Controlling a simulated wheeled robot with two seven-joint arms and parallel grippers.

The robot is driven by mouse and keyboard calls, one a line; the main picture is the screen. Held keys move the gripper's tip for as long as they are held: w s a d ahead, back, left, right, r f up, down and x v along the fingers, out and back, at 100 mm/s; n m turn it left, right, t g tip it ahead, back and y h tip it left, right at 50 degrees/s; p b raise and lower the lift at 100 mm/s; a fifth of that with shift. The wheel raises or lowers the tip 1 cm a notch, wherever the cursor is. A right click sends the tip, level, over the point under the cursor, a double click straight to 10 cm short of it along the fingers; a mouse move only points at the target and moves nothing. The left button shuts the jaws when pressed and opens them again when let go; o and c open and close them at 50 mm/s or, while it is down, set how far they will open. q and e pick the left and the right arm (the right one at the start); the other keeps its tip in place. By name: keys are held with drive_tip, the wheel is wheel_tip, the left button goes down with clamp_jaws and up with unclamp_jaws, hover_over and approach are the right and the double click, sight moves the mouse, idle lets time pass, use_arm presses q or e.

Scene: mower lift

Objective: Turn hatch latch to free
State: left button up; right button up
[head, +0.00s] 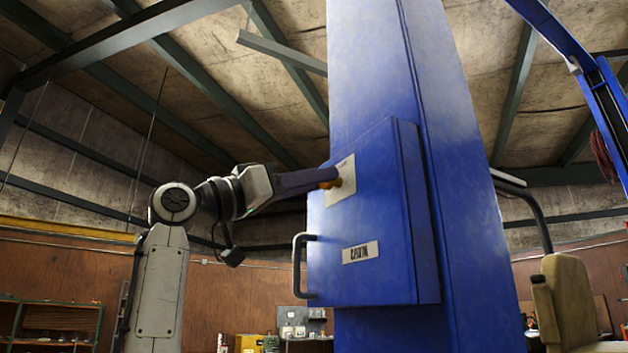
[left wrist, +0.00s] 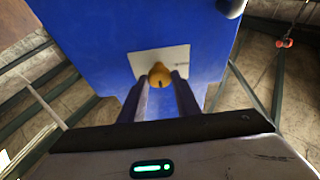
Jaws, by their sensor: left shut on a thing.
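The hatch (head: 375,225) is a blue box door on a tall blue column, and it looks closed. Its latch (head: 336,183) is a small orange-yellow knob on a pale plate (head: 343,190) near the top. My left gripper (head: 328,177) reaches the latch from the left. In the left wrist view its two dark fingers (left wrist: 160,88) stand on either side of the yellow latch (left wrist: 159,74), shut on it. The fingers partly hide the latch, and I cannot tell which way it is turned. My right gripper is not in view.
A dark bar handle (head: 301,266) sits on the hatch's left edge, below the latch. A label (head: 360,252) is on the hatch's lower part. A tan seat (head: 566,300) stands at the right. Shelves (head: 50,322) line the far wall.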

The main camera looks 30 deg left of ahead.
use_arm(q)
drive_tip(key=shift+n, duration=0.3)
drive_tip(key=n+y, duration=0.3)
drive_tip(key=n, duration=0.4)
drive_tip(key=n+g+y, duration=0.1)
drive_tip(key=n+y, duration=0.1)
drive_tip(key=n, duration=0.5)
drive_tip(key=n+y, duration=0.3)
drive_tip(key=n, duration=0.4)
drive_tip(key=shift+s+d+r+n+g+y+p, duration=0.2)
drive_tip(key=shift+d+r+n+g+y+p, duration=0.1)
drive_tip(key=shift+r+g+p, duration=0.1)
drive_tip(key=o, duration=1)
